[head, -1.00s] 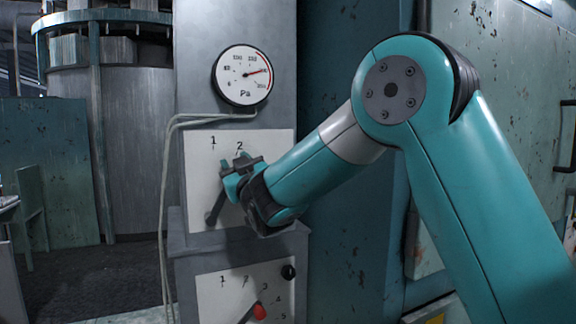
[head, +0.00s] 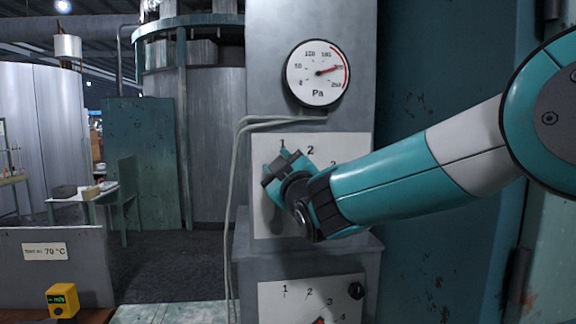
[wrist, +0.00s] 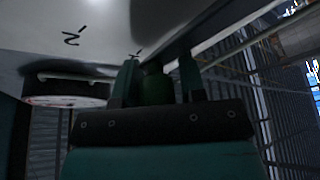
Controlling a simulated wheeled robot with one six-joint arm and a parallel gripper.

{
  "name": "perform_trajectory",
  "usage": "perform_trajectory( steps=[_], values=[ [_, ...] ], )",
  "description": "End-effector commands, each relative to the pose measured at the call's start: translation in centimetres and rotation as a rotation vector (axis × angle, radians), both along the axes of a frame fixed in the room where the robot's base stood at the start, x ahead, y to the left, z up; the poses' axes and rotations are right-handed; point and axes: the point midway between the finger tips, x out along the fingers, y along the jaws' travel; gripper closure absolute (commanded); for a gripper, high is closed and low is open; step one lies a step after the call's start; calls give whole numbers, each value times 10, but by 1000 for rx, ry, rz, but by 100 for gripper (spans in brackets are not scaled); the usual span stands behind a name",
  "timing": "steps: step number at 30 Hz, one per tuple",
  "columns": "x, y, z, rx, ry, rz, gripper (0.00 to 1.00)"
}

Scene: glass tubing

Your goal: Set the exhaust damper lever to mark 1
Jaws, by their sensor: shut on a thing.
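My gripper (head: 282,166) is at the upper white plate (head: 345,148), just below its mark 1 and left of mark 2. In the wrist view my gripper (wrist: 155,78) has its two fingers closed on either side of a dark green lever handle (wrist: 155,88). In the head view the lever is hidden behind the gripper and forearm, so its exact pointing cannot be read. In the wrist view the handle lies close to mark 1 (wrist: 136,55), with mark 2 (wrist: 72,37) farther left. No name label for the lever is readable.
A round Pa gauge (head: 318,73) is above the plate; its needle points right, near the red band. A lower numbered plate (head: 272,303) is below, its red knob (head: 319,321) barely showing. Grey hoses (head: 236,180) hang at the left. A yellow device (head: 62,301) stands front left.

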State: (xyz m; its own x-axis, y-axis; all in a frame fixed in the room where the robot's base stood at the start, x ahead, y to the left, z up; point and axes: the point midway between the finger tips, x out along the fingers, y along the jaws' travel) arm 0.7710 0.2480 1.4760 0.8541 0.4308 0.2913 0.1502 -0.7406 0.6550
Motion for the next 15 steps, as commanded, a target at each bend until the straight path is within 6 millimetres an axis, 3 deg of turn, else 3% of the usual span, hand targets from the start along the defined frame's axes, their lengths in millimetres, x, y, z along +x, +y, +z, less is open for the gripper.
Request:
perform_trajectory(
  steps=[5, 6, 8, 15],
  values=[
    [1, -1, -4, -6, 7, -3, 100],
    [1, -1, -4, -6, 7, -3, 55],
    [1, -1, -4, -6, 7, -3, 44],
    [0, -1, -2, -2, 4, -2, 44]
  ],
)
